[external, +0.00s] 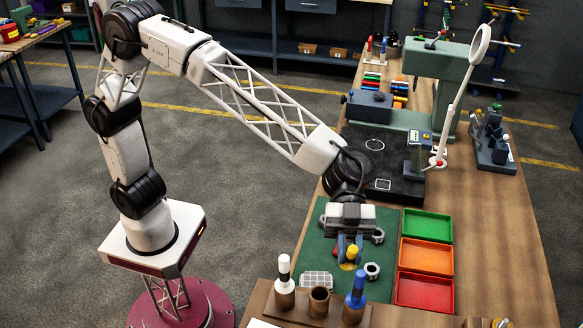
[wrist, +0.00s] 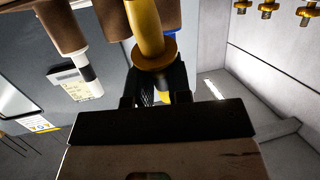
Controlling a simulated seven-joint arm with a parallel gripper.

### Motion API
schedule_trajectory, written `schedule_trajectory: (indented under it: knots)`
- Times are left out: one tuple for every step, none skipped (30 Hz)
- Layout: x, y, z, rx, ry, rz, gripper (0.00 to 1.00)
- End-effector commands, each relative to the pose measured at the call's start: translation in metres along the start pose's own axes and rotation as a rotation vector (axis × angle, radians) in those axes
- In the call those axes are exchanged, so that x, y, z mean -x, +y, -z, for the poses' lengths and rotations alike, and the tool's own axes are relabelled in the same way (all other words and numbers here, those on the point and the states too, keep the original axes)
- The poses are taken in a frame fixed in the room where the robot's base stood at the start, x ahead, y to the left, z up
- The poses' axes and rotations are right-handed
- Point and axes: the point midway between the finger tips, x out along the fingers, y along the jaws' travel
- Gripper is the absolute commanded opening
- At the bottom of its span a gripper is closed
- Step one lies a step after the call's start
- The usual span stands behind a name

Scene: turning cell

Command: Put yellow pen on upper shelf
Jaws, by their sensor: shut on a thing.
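My gripper (external: 350,246) is over the front of the green mat, just behind the wooden pen holder (external: 318,315), pointing down. It is shut on the yellow pen (external: 351,254); only a small yellow part shows between the blue fingers. In the wrist view the yellow pen (wrist: 146,25), with a brown-gold collar, runs from the top edge to between the dark fingers (wrist: 155,90). The holder bears a white pen (external: 284,268), an empty middle cup (external: 319,300) and a blue pen (external: 355,290). I cannot tell which surface is the upper shelf.
Green, orange and red trays (external: 424,289) lie right of the green mat (external: 312,245). Grey nuts (external: 372,270) and a white grid piece (external: 317,279) lie near my gripper. A green machine (external: 435,75) and a magnifier lamp (external: 462,90) stand farther back. Blue-grey shelving (external: 300,50) is behind.

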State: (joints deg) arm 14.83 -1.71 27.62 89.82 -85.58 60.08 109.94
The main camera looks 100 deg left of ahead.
Motion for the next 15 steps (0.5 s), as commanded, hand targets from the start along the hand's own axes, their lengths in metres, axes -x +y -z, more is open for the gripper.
schedule_trajectory:
  knots:
    - [-0.007,0.007,0.013,-0.009,0.050,-0.027,0.00]
    - [-0.010,0.011,0.021,-0.014,0.082,-0.042,0.00]
    - [-0.015,0.016,0.032,-0.018,0.125,-0.060,0.00]
    - [-0.018,0.021,0.041,-0.022,0.155,-0.070,0.00]
    - [-0.021,0.025,0.049,-0.023,0.184,-0.078,0.00]
    - [-0.024,0.029,0.060,-0.024,0.219,-0.085,0.00]
    - [-0.026,0.033,0.068,-0.026,0.244,-0.088,0.00]
    - [-0.028,0.036,0.075,-0.025,0.267,-0.090,0.00]
    - [-0.030,0.040,0.084,-0.025,0.293,-0.089,0.00]
    - [-0.032,0.043,0.089,-0.024,0.310,-0.087,0.00]
    - [-0.033,0.045,0.094,-0.024,0.326,-0.084,0.00]
    - [-0.034,0.048,0.100,-0.023,0.344,-0.080,0.00]
    - [-0.035,0.049,0.104,-0.023,0.354,-0.077,0.00]
    - [-0.035,0.051,0.107,-0.022,0.364,-0.074,0.00]
    - [-0.036,0.052,0.111,-0.021,0.374,-0.070,0.00]
